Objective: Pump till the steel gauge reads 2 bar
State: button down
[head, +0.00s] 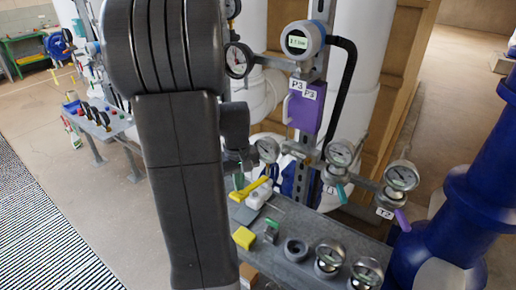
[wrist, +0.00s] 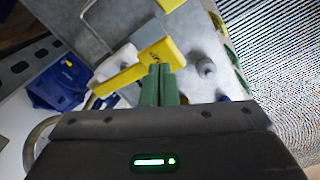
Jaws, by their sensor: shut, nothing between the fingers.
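A yellow lever (head: 250,188) with a blocky end stands at the bench, left of the gauge post. It also shows in the wrist view (wrist: 122,77), its block end right by my fingertips. My gripper (wrist: 160,70) has green fingers, shut together with nothing between them; whether they touch the lever I cannot tell. In the head view my arm hides most of the gripper. Several round steel-rimmed dial gauges show, among them one on the middle pipe (head: 340,153) and one at right (head: 401,177). Their needles are too small to read, and which is the steel gauge is unclear.
A digital gauge (head: 302,40) hangs above a purple P3 plate (head: 304,107); its figures are blurred. A yellow block (head: 244,237) and loose gauges (head: 329,257) lie on the grey bench (head: 290,272). A thick blue pipe (head: 452,215) stands at right.

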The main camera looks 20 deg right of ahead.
jog(key=shift+r, duration=0.1)
notch_tip(320, 180, up, 4)
jog(key=p, duration=0.3)
dwell(0.3)
